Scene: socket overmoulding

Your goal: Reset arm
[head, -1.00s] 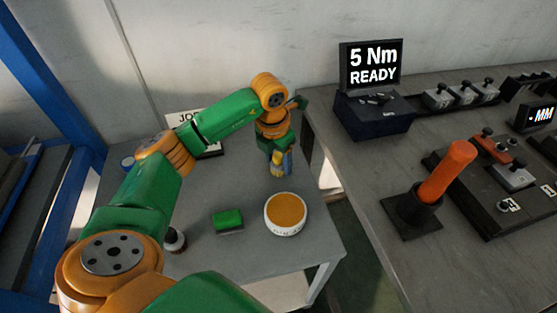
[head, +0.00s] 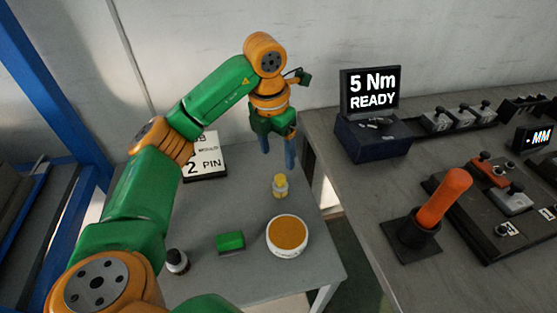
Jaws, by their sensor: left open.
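My left arm comes in from the left over the small grey table (head: 190,288). Its gripper (head: 278,160) points down above the back right part of that table, with its blue fingers apart and nothing between them. A small yellow-capped bottle (head: 280,187) stands upright on the table below and in front of the fingers, clear of them. My right gripper is not in the head view.
On the small table are a round tub with an orange top (head: 287,235), a green block (head: 230,241), a dark-capped bottle (head: 177,261) and a "2 PIN" sign (head: 205,160). The right bench holds a "5 Nm READY" display (head: 370,93), an orange-handled tool (head: 443,198) and fixtures.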

